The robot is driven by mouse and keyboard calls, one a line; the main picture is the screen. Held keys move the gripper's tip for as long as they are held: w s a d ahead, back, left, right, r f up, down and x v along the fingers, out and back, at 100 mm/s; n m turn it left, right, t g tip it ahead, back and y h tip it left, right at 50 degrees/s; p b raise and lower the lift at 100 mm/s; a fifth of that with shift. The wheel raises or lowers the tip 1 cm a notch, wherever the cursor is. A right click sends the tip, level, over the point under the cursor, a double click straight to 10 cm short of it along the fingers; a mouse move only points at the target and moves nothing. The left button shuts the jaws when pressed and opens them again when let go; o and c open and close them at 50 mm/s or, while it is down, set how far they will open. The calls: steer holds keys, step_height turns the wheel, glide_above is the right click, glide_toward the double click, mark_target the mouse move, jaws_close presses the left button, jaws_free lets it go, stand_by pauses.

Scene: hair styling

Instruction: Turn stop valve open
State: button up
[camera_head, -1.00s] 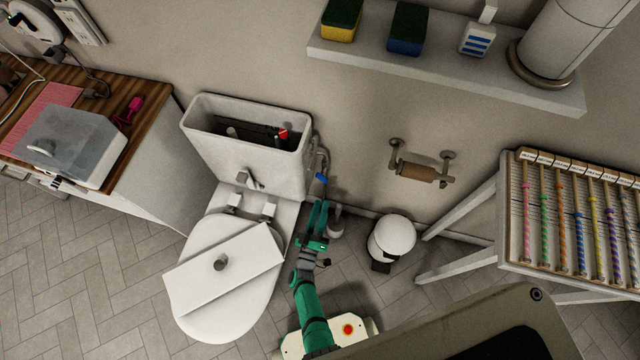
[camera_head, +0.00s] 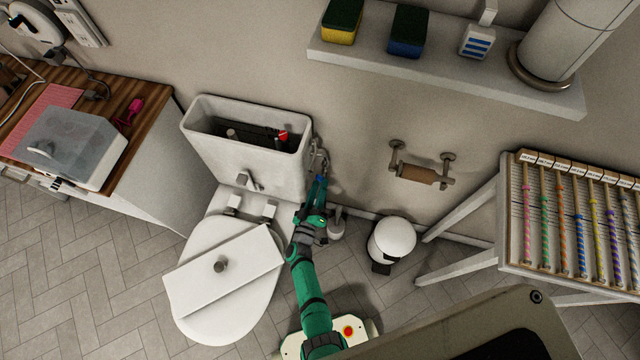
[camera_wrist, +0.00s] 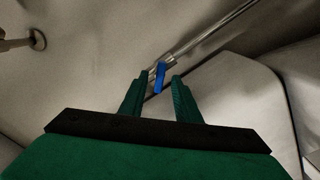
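The stop valve's blue handle (camera_head: 320,181) is beside the right side of the toilet tank, partly hidden by my gripper (camera_head: 317,188). In the wrist view the blue handle (camera_wrist: 160,77) stands slightly tilted between the two green fingertips of my gripper (camera_wrist: 160,84). The fingers are apart, with a gap visible on each side of the handle, so I see no grip on it. A metal pipe (camera_wrist: 210,35) runs diagonally behind the handle.
The white toilet tank (camera_head: 240,166) is open on top, close left of my gripper. A toilet brush holder (camera_head: 337,226) and white bin (camera_head: 393,237) stand to the right. A paper holder (camera_head: 418,174) is on the wall, and a rack (camera_head: 510,225) stands farther right.

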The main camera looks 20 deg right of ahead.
steer(key=shift+w+d, duration=0.5)
steer(key=shift+w, duration=0.05)
steer(key=shift+c, duration=0.3)
jaws_close()
steer(key=shift+m, duration=0.4)
steer(key=m, duration=0.5)
steer(key=shift+w+a+r, duration=0.1)
steer(key=shift+w+a, duration=0.1)
steer(key=shift+w, duration=0.05)
